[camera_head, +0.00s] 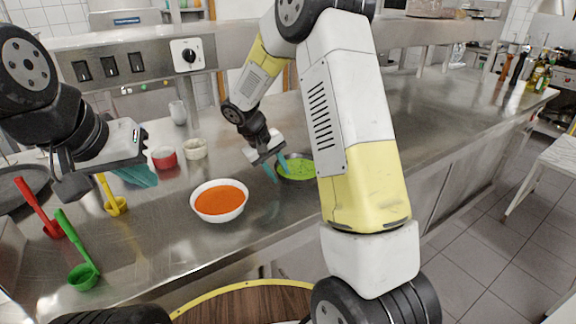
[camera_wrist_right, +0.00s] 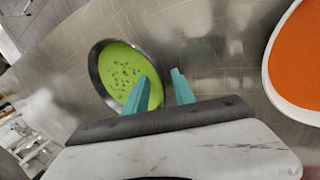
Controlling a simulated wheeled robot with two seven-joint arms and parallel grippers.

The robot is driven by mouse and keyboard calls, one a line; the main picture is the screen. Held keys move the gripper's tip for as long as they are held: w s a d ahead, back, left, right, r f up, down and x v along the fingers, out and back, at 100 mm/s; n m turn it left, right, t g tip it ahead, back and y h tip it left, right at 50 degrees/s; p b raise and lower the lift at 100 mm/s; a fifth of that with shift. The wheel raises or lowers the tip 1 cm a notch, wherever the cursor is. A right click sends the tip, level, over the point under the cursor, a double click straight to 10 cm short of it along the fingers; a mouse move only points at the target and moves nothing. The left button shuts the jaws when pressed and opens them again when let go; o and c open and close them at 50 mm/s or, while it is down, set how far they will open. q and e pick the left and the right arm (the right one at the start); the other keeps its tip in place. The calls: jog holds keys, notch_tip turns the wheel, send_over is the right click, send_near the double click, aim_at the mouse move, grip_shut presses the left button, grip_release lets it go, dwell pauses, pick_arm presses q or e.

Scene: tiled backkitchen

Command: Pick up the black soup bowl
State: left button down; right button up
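The black soup bowl (camera_head: 297,180) holds green soup and stands upright on the steel counter, partly behind my right arm. In the right wrist view the bowl (camera_wrist_right: 118,72) shows its dark rim and herb-flecked soup. My right gripper (camera_head: 276,168) points down at the bowl's left rim in the head view. In the wrist view its teal fingers (camera_wrist_right: 163,92) are apart: one overlaps the soup inside the rim, the other is outside. Contact with the rim cannot be told. My left gripper (camera_head: 136,176) hangs over the counter's left part, away from the bowl; its finger gap is unclear.
A white bowl of orange soup (camera_head: 219,201) stands left of the black bowl. A red ramekin (camera_head: 164,158) and a cream ramekin (camera_head: 195,149) stand behind. Red, green (camera_head: 82,276) and yellow ladles lie at left. The counter (camera_head: 430,120) is clear at right.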

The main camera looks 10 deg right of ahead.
grip_shut()
jog(key=shift+r, duration=0.1)
dwell(1.2)
